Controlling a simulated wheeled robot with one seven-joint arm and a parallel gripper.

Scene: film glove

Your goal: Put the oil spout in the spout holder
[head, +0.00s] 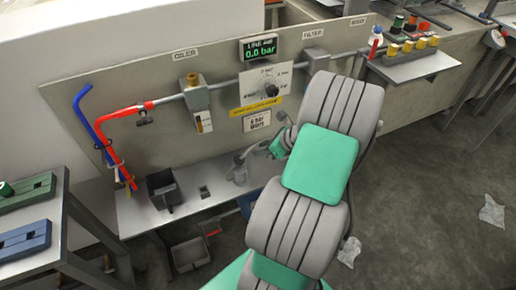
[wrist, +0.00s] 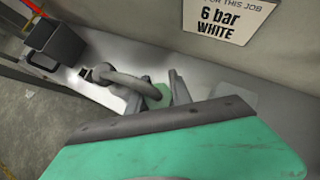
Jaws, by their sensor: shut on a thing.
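A grey curved tube, which looks like the oil spout (wrist: 118,78), is gripped between the jaws of my gripper (wrist: 163,93) in the wrist view. Its bent end points left, over the metal shelf. In the head view the spout (head: 240,168) shows above the shelf beside my gripper (head: 272,149), which my grey and green arm partly hides. A small plate with a dark square opening (head: 204,192) lies on the shelf to the left; it may be the spout holder. I cannot tell whether the spout touches the shelf.
A black open box (head: 163,190) stands on the shelf (head: 140,215) left of the plate. The panel (head: 225,125) behind carries red and blue hoses (head: 88,112), an oiler (head: 198,100) and a gauge. A grey bin (head: 190,254) sits below. A side table with blocks stands at left.

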